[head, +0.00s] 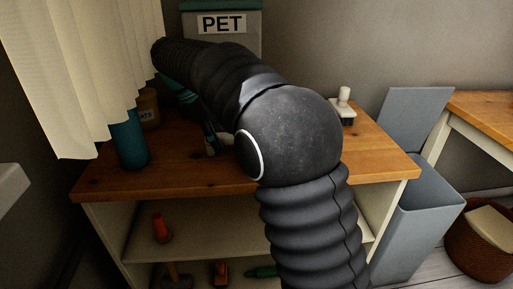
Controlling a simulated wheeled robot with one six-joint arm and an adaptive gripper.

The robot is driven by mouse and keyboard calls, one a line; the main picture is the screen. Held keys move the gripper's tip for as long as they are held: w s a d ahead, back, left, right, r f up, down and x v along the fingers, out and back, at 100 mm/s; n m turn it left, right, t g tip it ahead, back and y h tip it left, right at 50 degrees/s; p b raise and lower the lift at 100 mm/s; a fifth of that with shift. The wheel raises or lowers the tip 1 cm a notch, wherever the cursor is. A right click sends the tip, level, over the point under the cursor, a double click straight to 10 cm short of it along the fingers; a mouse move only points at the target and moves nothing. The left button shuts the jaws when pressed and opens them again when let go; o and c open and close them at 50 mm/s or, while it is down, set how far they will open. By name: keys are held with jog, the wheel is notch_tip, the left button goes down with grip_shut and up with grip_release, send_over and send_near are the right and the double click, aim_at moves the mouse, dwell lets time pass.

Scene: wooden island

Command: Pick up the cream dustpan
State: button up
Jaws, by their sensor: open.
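I cannot clearly make out the cream dustpan. A small white-cream object (345,105) with an upright knob and a darker base stands at the right back of the wooden island top (380,160); I cannot tell whether it is the dustpan. My arm crosses the middle of the head view and hides much of the top. My gripper (209,138) shows only in part, left of my arm's dark elbow, low over the island top. It is open. A small pale patch shows by its tips, too little to identify.
A teal cylinder (130,140) and a brown labelled jar (148,108) stand at the left by the curtain (75,70). A PET bin (245,42) is behind. A grey open bin (420,220) and a wicker basket (475,258) stand right. Shelves below hold several small items.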

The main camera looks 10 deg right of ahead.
jog(key=shift+x, duration=0.95)
grip_shut()
jog(key=shift+r, duration=0.15)
